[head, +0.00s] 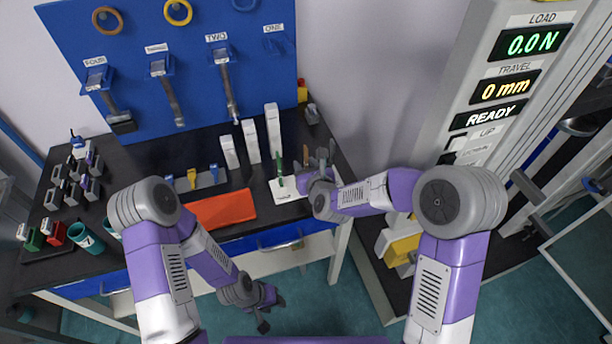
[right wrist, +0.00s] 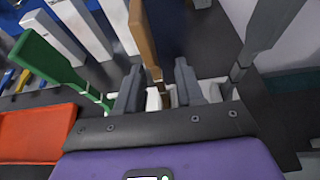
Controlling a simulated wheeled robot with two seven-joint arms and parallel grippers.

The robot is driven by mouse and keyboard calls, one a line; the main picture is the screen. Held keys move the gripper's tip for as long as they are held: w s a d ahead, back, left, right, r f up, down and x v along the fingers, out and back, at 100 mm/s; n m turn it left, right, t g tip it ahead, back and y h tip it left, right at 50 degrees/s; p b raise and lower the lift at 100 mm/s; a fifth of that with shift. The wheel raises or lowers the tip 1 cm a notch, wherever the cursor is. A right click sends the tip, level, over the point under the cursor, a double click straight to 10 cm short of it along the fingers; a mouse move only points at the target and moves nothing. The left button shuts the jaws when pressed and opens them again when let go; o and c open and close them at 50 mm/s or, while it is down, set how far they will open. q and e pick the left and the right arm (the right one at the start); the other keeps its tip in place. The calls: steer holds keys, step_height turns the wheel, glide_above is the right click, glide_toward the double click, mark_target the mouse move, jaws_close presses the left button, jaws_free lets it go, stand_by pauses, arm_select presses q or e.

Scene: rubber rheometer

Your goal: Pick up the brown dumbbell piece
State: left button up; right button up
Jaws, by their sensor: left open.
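The brown dumbbell piece (right wrist: 142,35) stands upright in the right wrist view, its narrow neck between the two fingers of my right gripper (right wrist: 158,88). The fingers are apart, with gaps showing beside the neck, and its lower end is partly hidden by the gripper. In the head view the brown piece (head: 306,157) shows as a thin strip above my right gripper (head: 322,168), at the white holder (head: 288,190). My left gripper (head: 266,312) is open and empty, low in front of the table.
A green piece (right wrist: 55,60) stands left of the brown one and a grey piece (right wrist: 262,35) stands right, both close to my right fingers. White upright blocks (head: 250,142) stand behind. The testing machine (head: 490,110) stands at right.

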jaws_close()
